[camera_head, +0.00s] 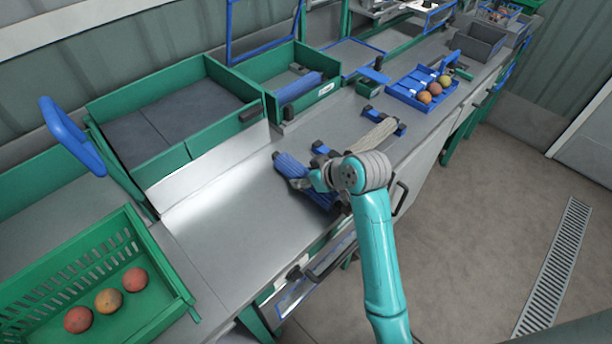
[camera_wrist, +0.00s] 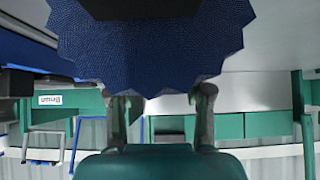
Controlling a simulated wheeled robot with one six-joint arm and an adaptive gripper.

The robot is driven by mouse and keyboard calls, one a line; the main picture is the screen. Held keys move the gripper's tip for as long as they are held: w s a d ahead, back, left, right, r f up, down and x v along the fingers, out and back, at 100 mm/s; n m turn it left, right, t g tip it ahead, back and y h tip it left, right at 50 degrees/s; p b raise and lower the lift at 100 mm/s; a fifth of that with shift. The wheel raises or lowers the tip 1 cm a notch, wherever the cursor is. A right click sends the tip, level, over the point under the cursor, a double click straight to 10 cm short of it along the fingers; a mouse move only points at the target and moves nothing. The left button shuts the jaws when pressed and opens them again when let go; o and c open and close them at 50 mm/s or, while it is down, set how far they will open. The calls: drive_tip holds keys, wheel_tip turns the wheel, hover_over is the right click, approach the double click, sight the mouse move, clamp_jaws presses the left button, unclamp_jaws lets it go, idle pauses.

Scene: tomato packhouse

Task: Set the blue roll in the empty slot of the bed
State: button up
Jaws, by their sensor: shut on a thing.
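The blue roll (camera_head: 289,165), ridged along its surface, is in my gripper (camera_head: 317,179) above the grey bench. In the wrist view the ridged end of the roll (camera_wrist: 150,48) fills the upper middle, with my fingers (camera_wrist: 160,100) shut on it. The bed shows only in part: blue brackets (camera_head: 371,112) stand on the bench, with a pale ribbed roll (camera_head: 380,135) lying between some of them. My arm hides much of the bed's near part, so I cannot make out the empty slot or whether the held roll touches anything.
A green tray (camera_head: 262,72) behind holds another blue ridged piece (camera_head: 298,86). A blue tray (camera_head: 400,93) with several tomatoes stands further right. A green crate (camera_head: 160,278) with tomatoes is at the lower left. The bench left of my gripper is clear.

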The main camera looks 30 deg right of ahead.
drive_tip(key=o, duration=1.4)
drive_tip(key=shift+f, duration=0.1)
